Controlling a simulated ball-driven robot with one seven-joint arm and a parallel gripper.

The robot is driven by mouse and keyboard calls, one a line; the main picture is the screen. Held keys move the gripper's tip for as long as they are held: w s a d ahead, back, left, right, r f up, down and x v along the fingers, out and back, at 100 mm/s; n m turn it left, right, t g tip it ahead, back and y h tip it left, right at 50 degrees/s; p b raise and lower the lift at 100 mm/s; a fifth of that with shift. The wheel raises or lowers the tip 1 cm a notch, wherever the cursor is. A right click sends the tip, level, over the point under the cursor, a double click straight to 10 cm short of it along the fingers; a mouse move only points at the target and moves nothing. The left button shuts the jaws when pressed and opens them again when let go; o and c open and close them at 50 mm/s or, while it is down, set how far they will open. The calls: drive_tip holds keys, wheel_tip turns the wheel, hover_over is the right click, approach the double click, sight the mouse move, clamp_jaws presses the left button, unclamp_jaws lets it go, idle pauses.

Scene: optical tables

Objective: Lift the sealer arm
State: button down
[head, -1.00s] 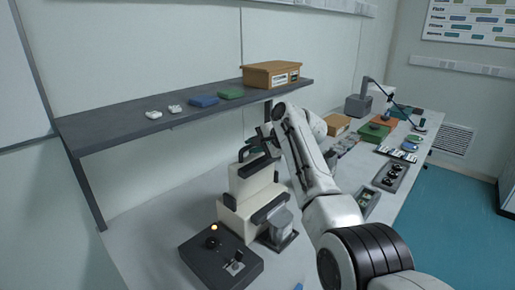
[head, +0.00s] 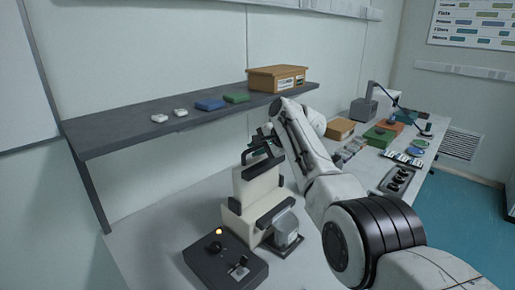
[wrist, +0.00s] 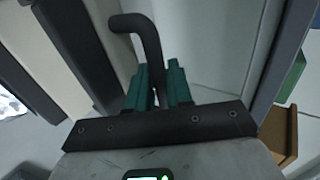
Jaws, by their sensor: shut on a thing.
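The sealer (head: 238,227) is a cream machine with black bars on the grey bench. Its cream upper arm (head: 257,181) is raised above the base and carries a black handle (wrist: 147,38) at its top. My gripper (wrist: 158,88) has teal fingers, which are closed around the handle's bar in the wrist view. The bent end of the handle sticks out past the fingertips. In the head view my gripper (head: 267,135) is at the top of the sealer, partly hidden by my own arm.
A dark control box (head: 224,262) with an orange light stands in front of the sealer. A grey shelf (head: 130,137) overhangs the bench behind, holding a cardboard box (head: 275,82) and small blue, green and white items. More trays and parts fill the bench to the right.

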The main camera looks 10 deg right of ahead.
drive_tip(key=c, duration=1.2)
unclamp_jaws()
drive_tip(key=shift+w+a, duration=0.2)
drive_tip(key=shift+s+d, duration=0.1)
